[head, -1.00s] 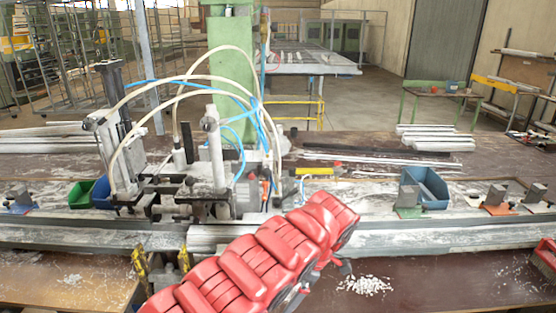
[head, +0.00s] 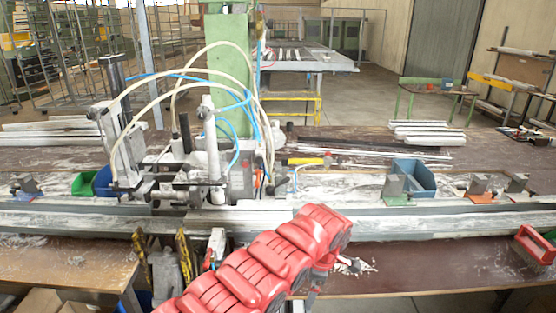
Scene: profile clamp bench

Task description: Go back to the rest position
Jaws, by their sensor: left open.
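My red left arm reaches in from the bottom of the head view. My left gripper (head: 350,265) is small at its far end, low over the dark front bench beside a pile of white chips. It is open, and I see nothing held in it. The clamp machine (head: 215,165), with its pale hoses and blue tubes, stands behind the arm. My right gripper is not in view.
A metal rail (head: 430,225) runs along the bench. Behind it stand a blue bin (head: 412,178), a green bin (head: 83,184) and small clamp blocks (head: 395,187). White profiles (head: 428,132) lie at the back right. A red object (head: 535,250) sits at the right edge.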

